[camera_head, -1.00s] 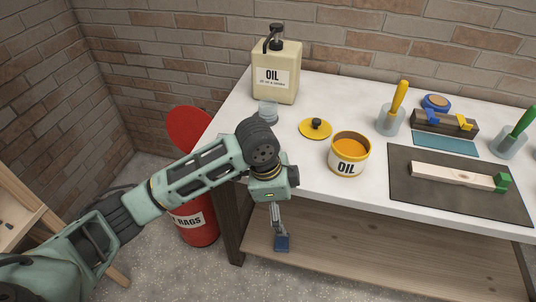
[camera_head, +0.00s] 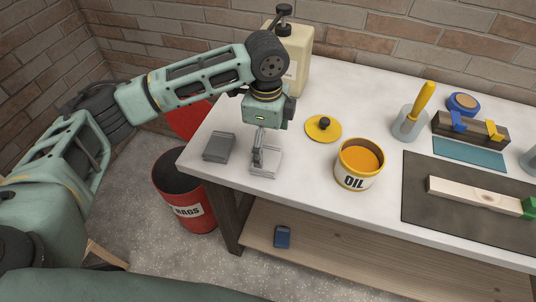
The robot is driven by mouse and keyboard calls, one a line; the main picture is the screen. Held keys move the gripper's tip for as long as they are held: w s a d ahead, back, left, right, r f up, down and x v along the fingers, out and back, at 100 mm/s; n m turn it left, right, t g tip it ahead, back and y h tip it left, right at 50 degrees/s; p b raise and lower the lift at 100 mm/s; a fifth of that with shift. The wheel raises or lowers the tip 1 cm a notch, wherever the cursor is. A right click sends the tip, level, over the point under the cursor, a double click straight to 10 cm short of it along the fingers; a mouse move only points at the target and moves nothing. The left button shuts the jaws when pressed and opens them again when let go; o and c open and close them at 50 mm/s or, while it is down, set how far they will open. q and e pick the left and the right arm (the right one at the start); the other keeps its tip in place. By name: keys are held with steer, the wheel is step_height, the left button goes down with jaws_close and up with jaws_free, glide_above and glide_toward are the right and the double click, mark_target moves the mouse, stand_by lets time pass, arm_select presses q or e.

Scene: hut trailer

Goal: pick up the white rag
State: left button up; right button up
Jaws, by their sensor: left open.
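The white rag (camera_head: 264,168) appears as a small, pale, folded square lying flat on the white table near its front left edge. My left gripper (camera_head: 260,158) points down over it, with its fingers open. The fingers hide part of the rag, and I cannot tell whether they touch it. My right gripper is not in view.
A dark grey folded cloth (camera_head: 218,147) lies just left of the rag. An open oil tin (camera_head: 357,171) and a yellow lid (camera_head: 322,129) stand to the right. The oil dispenser (camera_head: 300,60) is behind my arm. A red rags bin (camera_head: 180,205) stands left of the table.

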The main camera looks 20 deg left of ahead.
mark_target(265, 156)
arm_select(q)
steer(key=f, duration=0.2)
steer(key=f+p, duration=0.1)
steer(key=shift+s+a+f, duration=0.1)
steer(key=shift+a+f, duration=0.1)
steer(key=shift+f, duration=0.95)
steer(key=c, duration=1.1)
steer(key=shift+c, duration=0.2)
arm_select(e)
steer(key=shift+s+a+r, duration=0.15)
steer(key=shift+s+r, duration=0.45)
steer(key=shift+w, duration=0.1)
